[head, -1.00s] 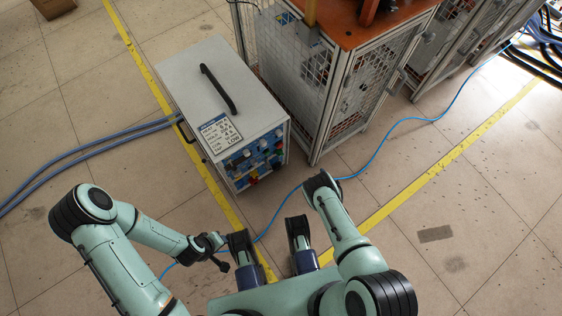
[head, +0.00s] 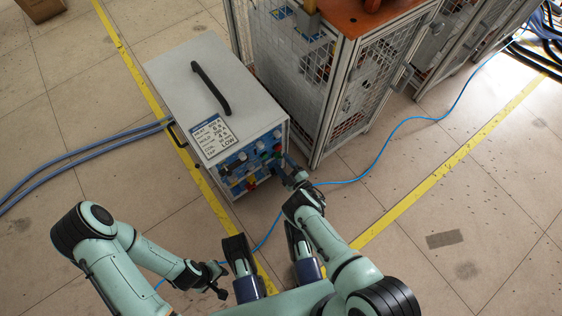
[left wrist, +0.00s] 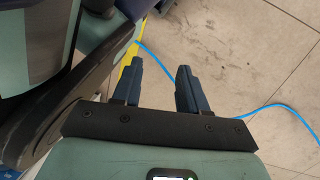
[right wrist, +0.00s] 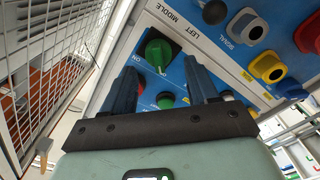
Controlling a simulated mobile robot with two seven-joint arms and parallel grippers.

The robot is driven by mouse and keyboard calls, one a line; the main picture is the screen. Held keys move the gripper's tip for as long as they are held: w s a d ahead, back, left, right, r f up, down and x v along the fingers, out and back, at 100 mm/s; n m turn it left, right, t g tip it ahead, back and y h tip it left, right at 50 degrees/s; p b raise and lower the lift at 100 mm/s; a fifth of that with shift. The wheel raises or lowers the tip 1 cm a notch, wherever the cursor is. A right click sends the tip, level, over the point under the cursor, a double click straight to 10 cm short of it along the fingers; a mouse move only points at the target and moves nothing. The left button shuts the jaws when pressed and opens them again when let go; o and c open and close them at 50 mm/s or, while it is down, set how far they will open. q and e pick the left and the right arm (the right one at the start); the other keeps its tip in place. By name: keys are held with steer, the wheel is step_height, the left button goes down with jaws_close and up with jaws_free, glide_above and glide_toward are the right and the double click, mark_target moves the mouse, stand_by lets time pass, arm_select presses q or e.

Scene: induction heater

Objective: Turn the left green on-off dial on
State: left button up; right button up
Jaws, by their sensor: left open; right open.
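A green dial (right wrist: 157,52) with "ON" lettering beside it sits on the blue front panel (right wrist: 205,65) in the right wrist view. A second green knob (right wrist: 165,100) shows lower, between the fingers. My right gripper (right wrist: 160,68) is open and empty, its fingers spread to either side below the larger dial; contact cannot be told. In the head view my right gripper (head: 288,165) is at the right side of the heater's front panel (head: 245,166), where single dials are too small to tell. My left gripper (head: 220,278) is open and empty, low over the floor.
The grey heater box (head: 210,85) has a black handle on top. A mesh cage (head: 345,95) stands close to its right. A blue cable (head: 385,140) and yellow lines run over the floor. Open floor lies left and right front.

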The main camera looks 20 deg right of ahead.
arm_select(q)
steer(key=shift+s+a+f, duration=0.1)
steer(key=shift+s+f, duration=0.15)
steer(key=shift+s, duration=0.4)
arm_select(e)
steer(key=shift+x, duration=0.8)
steer(key=c, duration=1)
